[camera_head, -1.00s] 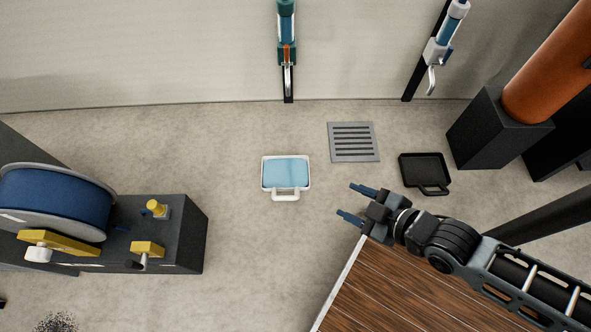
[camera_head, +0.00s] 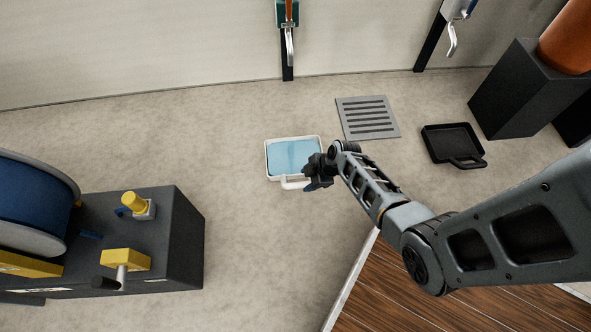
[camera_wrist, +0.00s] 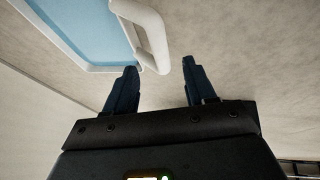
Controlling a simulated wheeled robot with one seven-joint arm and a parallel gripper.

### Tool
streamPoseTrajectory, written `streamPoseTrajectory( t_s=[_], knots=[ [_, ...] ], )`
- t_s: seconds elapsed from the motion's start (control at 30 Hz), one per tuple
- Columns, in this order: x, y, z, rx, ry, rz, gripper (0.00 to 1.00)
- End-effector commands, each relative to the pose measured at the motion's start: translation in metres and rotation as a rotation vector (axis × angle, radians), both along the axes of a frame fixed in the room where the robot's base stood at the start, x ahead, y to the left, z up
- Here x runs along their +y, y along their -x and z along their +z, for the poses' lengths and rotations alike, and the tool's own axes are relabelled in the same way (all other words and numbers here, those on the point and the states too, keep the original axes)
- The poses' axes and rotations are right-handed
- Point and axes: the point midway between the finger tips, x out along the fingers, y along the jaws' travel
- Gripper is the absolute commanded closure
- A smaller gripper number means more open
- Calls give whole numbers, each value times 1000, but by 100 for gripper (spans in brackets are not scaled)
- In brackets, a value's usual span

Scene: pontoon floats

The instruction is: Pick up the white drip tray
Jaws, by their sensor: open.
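The white drip tray (camera_head: 267,160) lies on the floor, filled with something light blue, with a white loop handle (camera_head: 291,184) on its near side. In the wrist view the tray (camera_wrist: 62,36) is at the upper left, and its handle (camera_wrist: 157,44) reaches down toward my fingers. My gripper (camera_wrist: 157,88) is open and empty there, with the handle's end just ahead of and between the two dark blue fingertips. In the head view my gripper (camera_head: 308,186) is at the handle's right end and partly hides it. I cannot tell whether it touches.
A black tray (camera_head: 452,143) with a handle lies to the right. A grey floor grate (camera_head: 368,118) is behind and right of the white tray. A dark box with yellow fittings (camera_head: 160,245) stands at the left, and wooden decking (camera_head: 390,300) is at the front right.

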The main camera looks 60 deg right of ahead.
Motion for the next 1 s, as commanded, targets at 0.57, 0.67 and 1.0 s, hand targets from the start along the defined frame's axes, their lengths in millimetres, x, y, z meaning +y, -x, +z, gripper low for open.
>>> streamPoseTrajectory(
  t_s=[0.57, 0.67, 1.0],
  knots=[
    [4, -24, -64, 1, 0, 1, 45],
    [5, -27, -69, -1, 1, 1, 45],
    [5, -27, -69, 1, 1, 1, 53]
  ],
)
